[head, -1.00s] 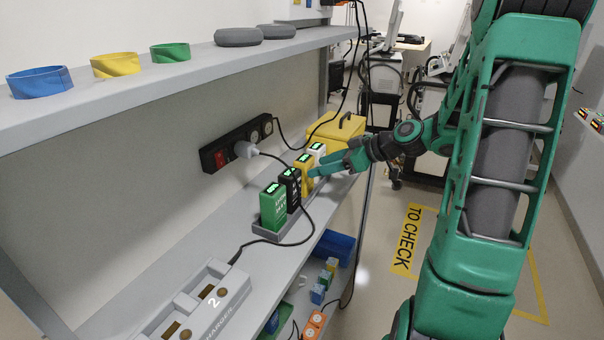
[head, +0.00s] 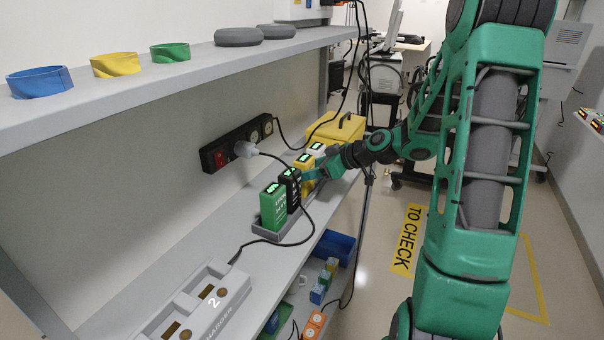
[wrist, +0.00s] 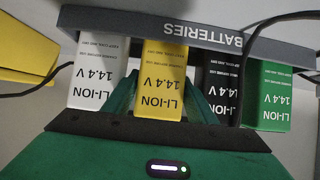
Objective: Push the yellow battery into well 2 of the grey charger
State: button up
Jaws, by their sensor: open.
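The yellow battery (head: 304,168) stands in the batteries rack (head: 264,228) between a white battery (head: 317,150) and a black battery (head: 290,188). A green battery (head: 273,207) is at the rack's near end. My gripper (head: 310,174) is open at the yellow battery. In the wrist view the yellow battery (wrist: 161,85) stands between my green fingers, one on each side; whether they touch it I cannot tell. The grey charger (head: 205,300) lies at the lower left of the head view, its wells dark and the number 2 beside one.
A black power strip (head: 235,143) is on the wall behind the rack, with a cable looping past it. A yellow case (head: 336,130) stands beyond the batteries. A lower shelf holds a blue bin (head: 334,247). The shelf between rack and charger is mostly clear.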

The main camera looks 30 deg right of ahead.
aim_at(311, 160)
jog(key=c, duration=1.1)
jog(key=shift+r, duration=1.55)
jog(key=shift+c, duration=0.2)
